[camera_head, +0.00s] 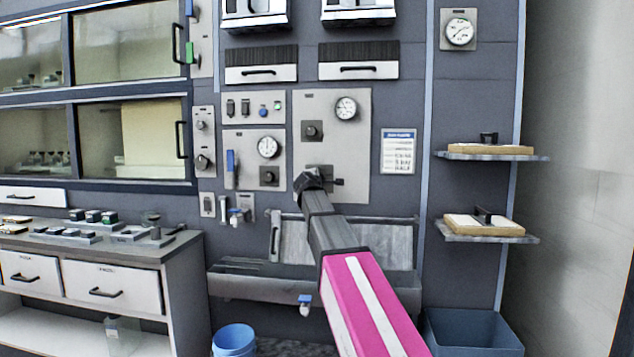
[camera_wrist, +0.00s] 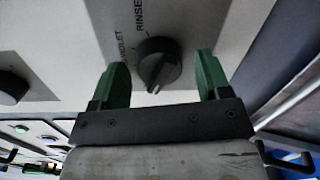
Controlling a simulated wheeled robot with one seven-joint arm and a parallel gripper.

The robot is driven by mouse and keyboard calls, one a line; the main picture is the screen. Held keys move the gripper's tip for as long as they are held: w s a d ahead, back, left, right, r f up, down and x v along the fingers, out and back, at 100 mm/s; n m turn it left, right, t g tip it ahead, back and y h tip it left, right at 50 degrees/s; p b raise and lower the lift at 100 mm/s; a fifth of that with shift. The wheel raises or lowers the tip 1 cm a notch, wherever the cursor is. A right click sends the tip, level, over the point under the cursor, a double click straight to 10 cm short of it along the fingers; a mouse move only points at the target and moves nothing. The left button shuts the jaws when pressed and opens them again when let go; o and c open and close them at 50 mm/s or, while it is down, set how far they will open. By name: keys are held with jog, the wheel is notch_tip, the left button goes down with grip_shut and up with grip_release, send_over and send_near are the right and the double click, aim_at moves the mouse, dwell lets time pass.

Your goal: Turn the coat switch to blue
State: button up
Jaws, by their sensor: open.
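A dark round knob (camera_wrist: 158,63) sits on a light grey panel in the wrist view. The word RINSE and a partly cut-off word ending in "OLET" are printed beside it. The knob's grip bar is tilted, but the setting it points to cannot be read. My gripper (camera_wrist: 162,68) is open, with one green finger on each side of the knob; contact cannot be told. In the head view my gripper (camera_head: 309,181) is at the lower part of the grey panel (camera_head: 355,160) and hides most of what is behind it.
The same panel carries another knob (camera_head: 312,131) and a gauge (camera_head: 346,108). A neighbouring panel has a dial (camera_head: 268,147), a blue lever (camera_head: 230,168) and a knob (camera_head: 269,176). A trough (camera_head: 240,286) runs below. Shelves (camera_head: 485,236) stick out at the right.

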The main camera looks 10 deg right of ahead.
jog(key=v, duration=1)
jog(key=shift+s+a, duration=0.15)
jog(key=shift+s, duration=0.2)
